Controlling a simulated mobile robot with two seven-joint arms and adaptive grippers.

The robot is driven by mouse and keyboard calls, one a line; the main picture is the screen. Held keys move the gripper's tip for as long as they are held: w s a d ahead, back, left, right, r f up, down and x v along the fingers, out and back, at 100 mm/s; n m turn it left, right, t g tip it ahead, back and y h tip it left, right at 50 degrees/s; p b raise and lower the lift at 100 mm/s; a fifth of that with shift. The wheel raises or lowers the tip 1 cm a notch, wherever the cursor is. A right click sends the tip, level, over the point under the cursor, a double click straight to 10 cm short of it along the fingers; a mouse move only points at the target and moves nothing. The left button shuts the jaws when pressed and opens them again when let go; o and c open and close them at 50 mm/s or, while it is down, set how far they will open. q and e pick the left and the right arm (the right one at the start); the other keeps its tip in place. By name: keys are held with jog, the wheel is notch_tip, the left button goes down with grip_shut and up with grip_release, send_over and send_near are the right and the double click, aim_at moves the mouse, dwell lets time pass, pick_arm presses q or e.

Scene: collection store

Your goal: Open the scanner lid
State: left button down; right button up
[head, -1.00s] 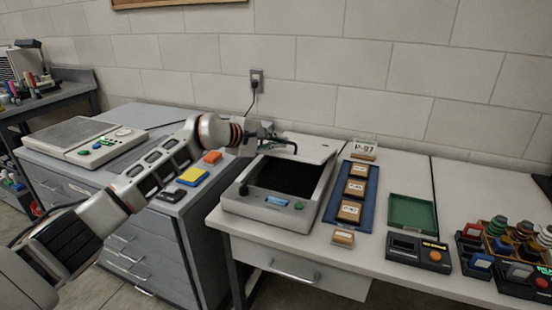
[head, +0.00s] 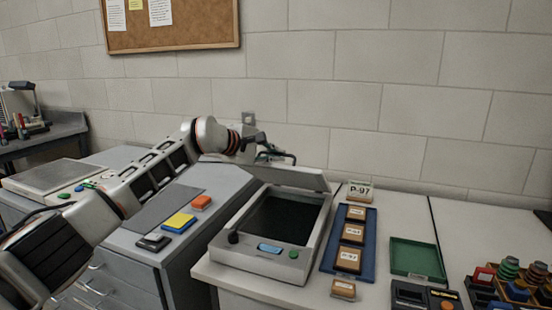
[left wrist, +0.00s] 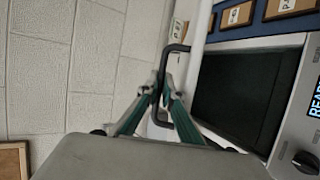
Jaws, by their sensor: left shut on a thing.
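The scanner (head: 222,256) is a light grey box with a dark glass bed (head: 285,218), a knob, a small display and a green button on its front. Its lid (head: 312,181) is raised at the back edge, so the bed is uncovered. My left gripper (head: 266,154) is at the lid's upper edge, shut on the dark handle (head: 288,155). In the left wrist view the fingers (left wrist: 166,93) close around the handle (left wrist: 161,70), with the dark bed (left wrist: 250,95) beyond. My right gripper is not in view.
A blue tray (head: 330,262) with labelled brown boxes and a P-97 card (head: 359,193) stand right of the scanner. A green tray (head: 414,258) and dark devices are further right. A grey cabinet with coloured blocks (head: 178,222) is at left. The wall (head: 400,110) is close behind.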

pick_arm(q)
jog(key=c, duration=2.5)
grip_release()
jog(key=shift+s+r, duration=0.1)
jog(key=shift+s+a+r, duration=0.15)
jog(key=shift+a, duration=0.15)
jog(key=v, duration=1.1)
jog(key=shift+s, duration=0.15)
jog(key=shift+d, duration=0.1)
